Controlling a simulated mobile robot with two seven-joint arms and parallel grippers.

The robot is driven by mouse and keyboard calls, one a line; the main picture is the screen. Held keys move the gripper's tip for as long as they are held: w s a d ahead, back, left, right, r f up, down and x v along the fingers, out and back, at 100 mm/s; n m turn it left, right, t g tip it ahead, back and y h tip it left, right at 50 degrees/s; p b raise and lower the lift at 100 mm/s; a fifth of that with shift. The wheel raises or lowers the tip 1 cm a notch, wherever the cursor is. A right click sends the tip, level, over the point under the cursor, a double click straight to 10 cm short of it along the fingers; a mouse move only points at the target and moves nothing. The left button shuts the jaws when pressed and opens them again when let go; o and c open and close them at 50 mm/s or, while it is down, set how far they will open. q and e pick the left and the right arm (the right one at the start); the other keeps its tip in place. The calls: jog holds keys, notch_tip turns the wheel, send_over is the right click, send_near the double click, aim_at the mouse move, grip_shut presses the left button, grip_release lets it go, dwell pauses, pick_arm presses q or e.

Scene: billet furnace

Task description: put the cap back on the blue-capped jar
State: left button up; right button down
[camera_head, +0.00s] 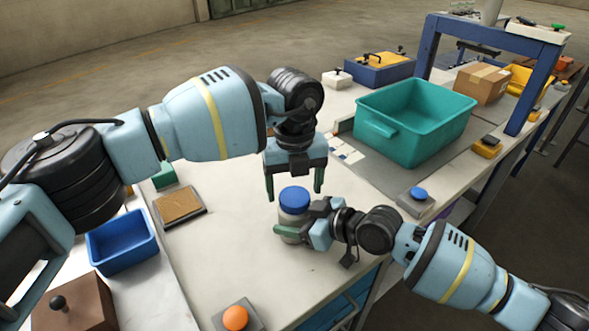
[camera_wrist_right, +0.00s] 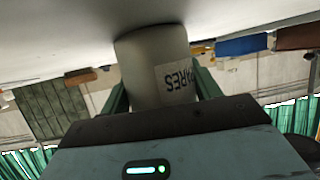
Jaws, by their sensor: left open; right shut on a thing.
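The jar (camera_head: 291,230) stands upright on the white bench top, pale grey with a blue cap (camera_head: 294,200) on its top. I cannot tell whether the cap is screwed down or only resting there. My right gripper (camera_head: 293,233) is shut around the jar's body from the right. In the right wrist view the jar (camera_wrist_right: 152,65) sits between the green fingers, with part of a printed label showing. My left gripper (camera_head: 294,191) is open and points down over the jar, its fingers on either side of the cap, apart from it.
A teal bin (camera_head: 420,147) stands behind to the right, with a blue button (camera_head: 418,194) near it. A blue tray (camera_head: 122,240) and a brown pad (camera_head: 180,207) lie to the left. An orange button (camera_head: 235,318) is at the front. The bench around the jar is clear.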

pick_arm(q)
jog(key=shift+f, duration=0.8)
jog(key=c, duration=0.9)
jog(key=o, duration=1)
jog(key=shift+r, duration=0.1)
jog(key=shift+r, duration=2.2)
jog(key=o, duration=0.5)
jog(key=shift+c, duration=0.2)
notch_tip(320, 180, up, 12)
